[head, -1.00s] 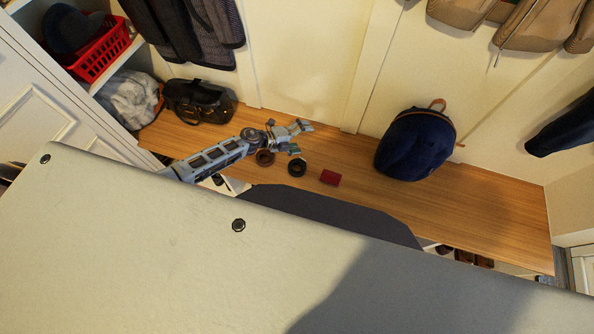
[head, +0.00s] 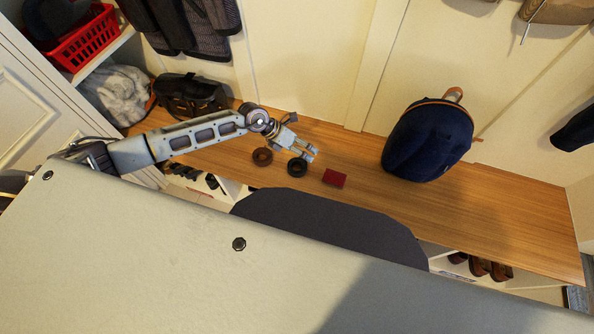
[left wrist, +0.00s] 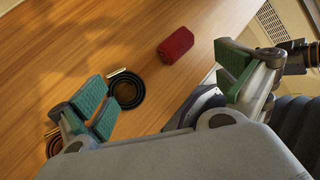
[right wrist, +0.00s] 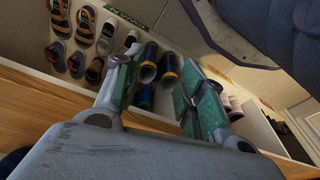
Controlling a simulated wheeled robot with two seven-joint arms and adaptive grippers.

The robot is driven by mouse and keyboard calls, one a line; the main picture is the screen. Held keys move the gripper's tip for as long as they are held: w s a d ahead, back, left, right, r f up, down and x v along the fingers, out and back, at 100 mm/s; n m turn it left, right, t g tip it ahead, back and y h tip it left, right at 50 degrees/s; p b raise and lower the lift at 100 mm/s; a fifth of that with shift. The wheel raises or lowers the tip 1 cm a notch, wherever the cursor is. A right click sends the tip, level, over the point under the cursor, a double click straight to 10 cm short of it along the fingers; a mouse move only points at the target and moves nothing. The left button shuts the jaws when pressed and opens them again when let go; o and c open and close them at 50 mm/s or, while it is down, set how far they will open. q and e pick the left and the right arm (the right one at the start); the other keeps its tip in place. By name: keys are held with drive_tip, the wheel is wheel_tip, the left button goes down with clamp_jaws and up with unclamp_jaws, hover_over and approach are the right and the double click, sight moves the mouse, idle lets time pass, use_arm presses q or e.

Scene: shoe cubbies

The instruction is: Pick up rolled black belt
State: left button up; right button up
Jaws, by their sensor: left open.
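The rolled black belt (head: 297,168) lies on the wooden bench, between a rolled brown belt (head: 262,156) and a dark red item (head: 334,178). My left gripper (head: 308,153) is open and empty, just above and beside the black belt in the head view. In the left wrist view the black belt (left wrist: 127,90), with a gold-coloured buckle, shows just beyond the left finger, which hides part of it. My right gripper (right wrist: 161,92) is open and empty in the right wrist view, by the shoe cubbies; it does not show in the head view.
A navy backpack (head: 430,138) stands on the bench (head: 500,215) to the right, and a black bag (head: 190,97) to the left. A red basket (head: 82,42) sits on a side shelf. Shoes (right wrist: 92,25) stand in cubbies below. The bench is clear right of the backpack.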

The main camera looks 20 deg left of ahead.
use_arm(q)
drive_tip(key=s+a+f+m+y+b, duration=0.2)
drive_tip(key=a+m+y+b, duration=0.2)
drive_tip(key=a, duration=0.2)
drive_tip(key=shift+f+b, duration=0.25)
drive_tip(key=shift+b, duration=0.15)
use_arm(e)
drive_tip(key=shift+w+a+r, duration=0.15)
drive_tip(key=shift+r, duration=0.65)
drive_tip(key=shift+w+a+r, duration=0.1)
drive_tip(key=shift+w+r, duration=0.05)
drive_tip(key=shift+r, duration=0.6)
use_arm(q)
drive_tip(key=shift+w+f, duration=0.1)
drive_tip(key=b, duration=0.2)
hover_over(297, 165)
drive_tip(key=s+a, duration=0.2)
drive_tip(key=shift+t, duration=0.3)
drive_tip(key=f, duration=0.7)
drive_tip(key=shift+w+d, duration=0.1)
drive_tip(key=shift+w, duration=0.1)
drive_tip(key=shift+w+d+f, duration=0.1)
drive_tip(key=shift+f, duration=0.25)
use_arm(e)
drive_tip(key=r, duration=0.3)
drive_tip(key=shift+w+a+t, duration=0.25)
drive_tip(key=shift+a+t, duration=0.05)
